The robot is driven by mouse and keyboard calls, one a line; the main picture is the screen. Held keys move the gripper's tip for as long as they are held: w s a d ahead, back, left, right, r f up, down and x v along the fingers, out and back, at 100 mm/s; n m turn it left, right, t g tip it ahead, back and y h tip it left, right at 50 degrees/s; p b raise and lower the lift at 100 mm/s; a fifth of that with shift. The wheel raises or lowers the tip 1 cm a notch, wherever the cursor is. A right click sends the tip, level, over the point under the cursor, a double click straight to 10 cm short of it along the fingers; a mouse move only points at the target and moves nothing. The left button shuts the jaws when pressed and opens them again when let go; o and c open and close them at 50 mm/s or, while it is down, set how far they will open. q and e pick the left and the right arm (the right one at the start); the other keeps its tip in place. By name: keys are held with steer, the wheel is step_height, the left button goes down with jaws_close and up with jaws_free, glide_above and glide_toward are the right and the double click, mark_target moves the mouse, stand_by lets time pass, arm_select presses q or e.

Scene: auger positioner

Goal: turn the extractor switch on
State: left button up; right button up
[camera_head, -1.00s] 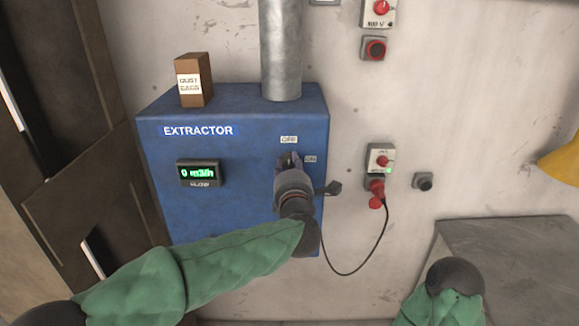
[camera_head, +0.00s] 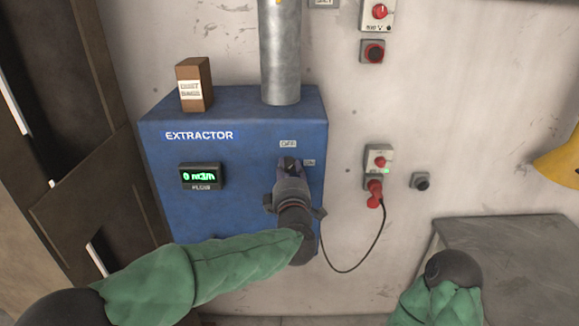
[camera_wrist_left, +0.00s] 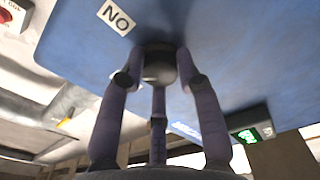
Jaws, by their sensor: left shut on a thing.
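The blue extractor box (camera_head: 240,215) is on the wall, with an OFF label (camera_head: 288,144) above its dark rotary switch (camera_head: 289,162) and an ON label (camera_head: 309,162) to the right. My left gripper (camera_head: 290,174) covers most of the switch. In the left wrist view, the fingers of the left gripper (camera_wrist_left: 160,72) are closed around the dark round switch knob (camera_wrist_left: 158,60), with the ON label (camera_wrist_left: 116,17) close by. Which way the knob points is hard to tell. The flow display (camera_head: 201,176) glows green and seems to read 0.
A brown dust bags box (camera_head: 194,84) stands on top of the extractor beside a metal duct (camera_head: 281,50). To the right are a wall socket with a red plug (camera_head: 375,190) and a hanging black cable (camera_head: 364,258). A grey surface (camera_head: 520,250) is at lower right.

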arm_select(q)
steer(key=m, duration=0.2)
steer(key=m+p, duration=0.1)
steer(key=m, duration=0.1)
steer(key=m+p, duration=0.1)
steer(key=shift+a+r+m, duration=0.2)
steer(key=shift+r+m, duration=0.05)
steer(key=shift+m, duration=0.15)
steer(key=shift+w+r+m+h+p, duration=0.1)
steer(key=shift+m+h+p, duration=0.15)
steer(key=shift+m+p, duration=0.65)
steer(key=shift+r+m+h+p, duration=0.1)
steer(key=shift+m+h+p, duration=0.2)
steer(key=shift+m, duration=1.1)
steer(key=o, duration=1)
steer(key=shift+c, duration=0.2)
steer(key=shift+o, duration=0.8)
steer(key=shift+w+f, duration=0.1)
steer(key=shift+f, duration=0.15)
steer(key=shift+s+d+f, duration=0.1)
steer(key=shift+s+f, duration=0.05)
steer(key=shift+s, duration=0.45)
steer(key=s, duration=1)
steer(key=shift+s+f, duration=0.35)
steer(key=shift+s, duration=0.05)
